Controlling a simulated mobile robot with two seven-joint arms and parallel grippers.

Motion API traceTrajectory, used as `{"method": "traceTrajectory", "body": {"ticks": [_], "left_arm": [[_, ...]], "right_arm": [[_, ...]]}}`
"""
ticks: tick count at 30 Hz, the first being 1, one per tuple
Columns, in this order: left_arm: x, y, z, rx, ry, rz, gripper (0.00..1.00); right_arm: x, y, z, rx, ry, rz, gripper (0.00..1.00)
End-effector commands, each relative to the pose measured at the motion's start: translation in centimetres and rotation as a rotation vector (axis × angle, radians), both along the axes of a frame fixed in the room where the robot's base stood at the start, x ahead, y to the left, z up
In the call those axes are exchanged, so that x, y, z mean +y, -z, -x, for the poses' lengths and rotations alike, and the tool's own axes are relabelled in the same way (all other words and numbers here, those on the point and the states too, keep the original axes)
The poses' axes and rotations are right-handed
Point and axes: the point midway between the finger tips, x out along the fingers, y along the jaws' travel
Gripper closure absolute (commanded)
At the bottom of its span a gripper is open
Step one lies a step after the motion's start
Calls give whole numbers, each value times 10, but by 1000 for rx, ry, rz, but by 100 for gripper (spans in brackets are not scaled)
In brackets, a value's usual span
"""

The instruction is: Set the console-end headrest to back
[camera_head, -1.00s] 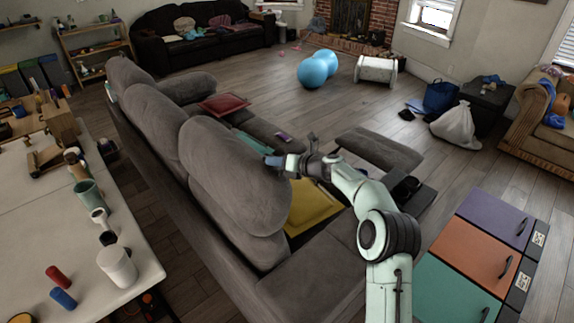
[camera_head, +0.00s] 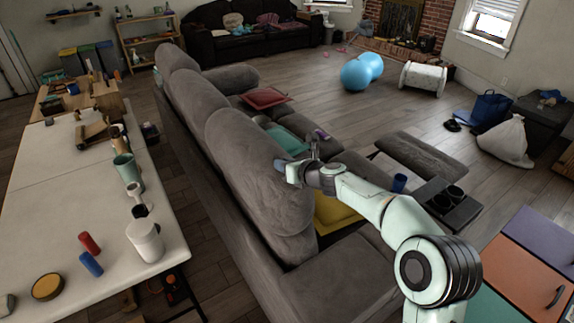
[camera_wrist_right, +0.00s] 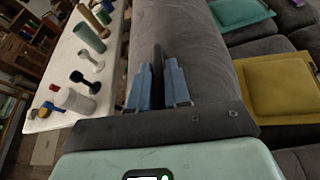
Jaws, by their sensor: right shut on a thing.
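The nearest grey headrest (camera_head: 250,165) of the sofa stands upright at the top of its backrest. I take it as the console-end one. My right gripper (camera_head: 283,168) reaches over from the seat side and lies against this headrest's upper front. In the right wrist view its blue fingers (camera_wrist_right: 156,85) are closed around a thin dark grey part of the headrest (camera_wrist_right: 195,50). The exact contact is partly hidden by the fingers. The dark console (camera_head: 462,213) with cup holders is right of my forearm. My left gripper is not in view.
A long white table (camera_head: 75,190) with mugs, a dumbbell and other small things runs behind the sofa. A yellow cushion (camera_head: 335,214) lies on the seat below my arm. A raised footrest (camera_head: 422,155) extends frontward.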

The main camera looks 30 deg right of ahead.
Motion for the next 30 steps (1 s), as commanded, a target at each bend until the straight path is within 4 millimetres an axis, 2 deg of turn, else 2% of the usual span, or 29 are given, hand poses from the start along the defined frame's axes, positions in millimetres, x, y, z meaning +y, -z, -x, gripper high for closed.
{"method": "traceTrajectory", "body": {"ticks": [1, 7, 8, 9, 20, 26, 30], "left_arm": [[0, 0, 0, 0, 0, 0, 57], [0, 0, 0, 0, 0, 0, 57], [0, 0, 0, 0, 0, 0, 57], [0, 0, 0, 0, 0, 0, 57], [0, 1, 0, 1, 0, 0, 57], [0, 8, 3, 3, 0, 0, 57], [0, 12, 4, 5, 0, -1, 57]], "right_arm": [[5, 3, 0, 5, -11, -4, 100], [6, 4, 0, 7, -15, -6, 100], [7, 4, 0, 8, -16, -6, 73], [7, 4, 0, 8, -16, -7, 62], [2, 1, 4, 4, -8, -4, 62], [-3, -10, 30, 3, -6, -2, 62], [-7, -23, 60, 3, -7, -2, 62]]}}
